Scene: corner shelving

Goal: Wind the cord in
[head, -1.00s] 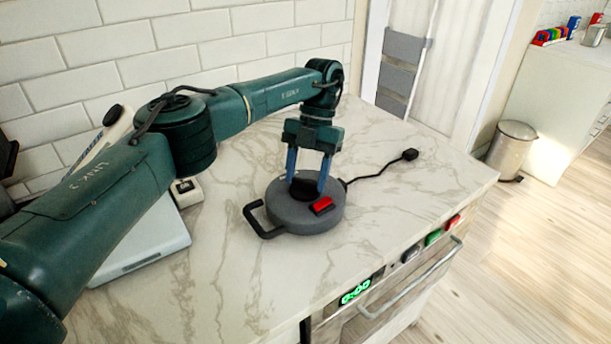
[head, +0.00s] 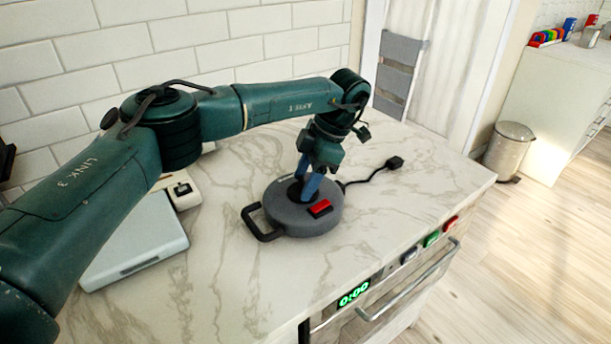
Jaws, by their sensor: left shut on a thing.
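The cord reel is a round grey disc (head: 318,222) lying flat on the marble counter, with a black loop handle (head: 252,224) on its left and a red button (head: 320,207) on top. Its black cord (head: 366,179) runs out from the far right side and ends in a black plug (head: 395,163) on the counter. My left gripper (head: 307,192) comes down from above, its blue fingers shut on the dark knob (head: 294,191) at the top of the reel. The fingers partly hide the knob. My right gripper is not in view.
A white scale-like appliance (head: 135,245) stands on the counter at the left. An oven front with a handle (head: 410,285) and coloured buttons lies below the counter's front edge. The counter (head: 420,200) right of the reel is clear. A metal bin (head: 509,150) stands on the floor.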

